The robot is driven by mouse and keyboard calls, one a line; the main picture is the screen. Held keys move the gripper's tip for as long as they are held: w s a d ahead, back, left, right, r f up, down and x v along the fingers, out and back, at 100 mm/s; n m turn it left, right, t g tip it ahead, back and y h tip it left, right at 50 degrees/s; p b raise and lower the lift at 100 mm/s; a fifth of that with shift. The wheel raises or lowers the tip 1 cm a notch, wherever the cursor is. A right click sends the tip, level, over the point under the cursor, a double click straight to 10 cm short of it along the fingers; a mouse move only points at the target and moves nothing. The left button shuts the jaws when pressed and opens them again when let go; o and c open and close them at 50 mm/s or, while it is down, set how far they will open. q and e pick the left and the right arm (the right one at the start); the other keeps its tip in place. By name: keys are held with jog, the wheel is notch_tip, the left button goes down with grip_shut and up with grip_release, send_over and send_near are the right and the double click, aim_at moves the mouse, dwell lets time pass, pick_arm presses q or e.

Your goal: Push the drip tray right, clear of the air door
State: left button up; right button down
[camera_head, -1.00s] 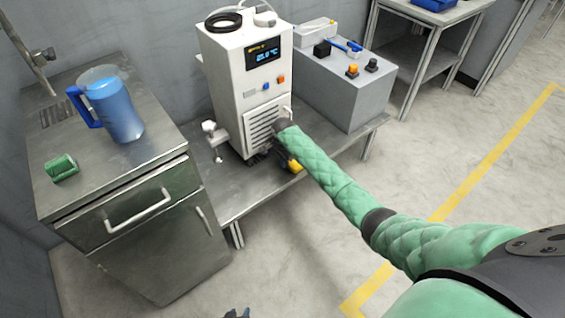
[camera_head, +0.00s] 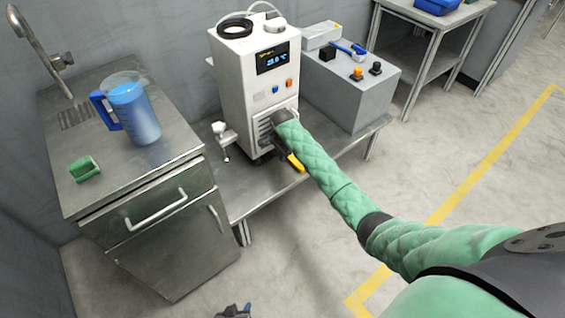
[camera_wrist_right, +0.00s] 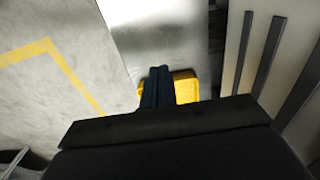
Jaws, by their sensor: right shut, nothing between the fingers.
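The yellow drip tray (camera_head: 296,162) shows as a small strip at the foot of the white chiller, partly hidden by my right arm. In the right wrist view the tray (camera_wrist_right: 186,88) lies at the tips of my right gripper (camera_wrist_right: 160,72), which is shut and empty. The fingers overlap the tray's left part there; I cannot tell whether they touch it. The louvred air door (camera_head: 263,130) on the chiller front is partly covered by my right wrist; its slats (camera_wrist_right: 262,45) stand right of the tray in the wrist view. My left gripper (camera_head: 235,311) barely shows at the bottom edge.
The chiller (camera_head: 232,80) stands on a low steel bench (camera_head: 228,190). A grey control box (camera_head: 352,98) is to its right and a small clamp-like fitting (camera_head: 221,132) to its left. A steel cabinet (camera_head: 150,165) with a blue jug (camera_head: 133,112) stands further left. Open floor lies in front.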

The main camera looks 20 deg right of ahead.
jog(key=w+d+r+m, duration=0.2)
jog(key=d+r+m, duration=0.5)
jog(key=m, duration=1.1)
jog(key=w+d+r+m, duration=0.2)
jog(key=d+r+m, duration=0.4)
jog(key=m, duration=1.2)
pick_arm(q)
jog(key=f+b, duration=0.2)
jog(key=f, duration=0.1)
jog(key=shift+s+a, duration=0.1)
jog(key=shift+a, duration=0.1)
pick_arm(e)
jog(key=f, duration=1.9)
jog(key=shift+w+d+f, duration=0.2)
jog(key=shift+w+f, duration=0.05)
jog(key=shift+f, duration=0.1)
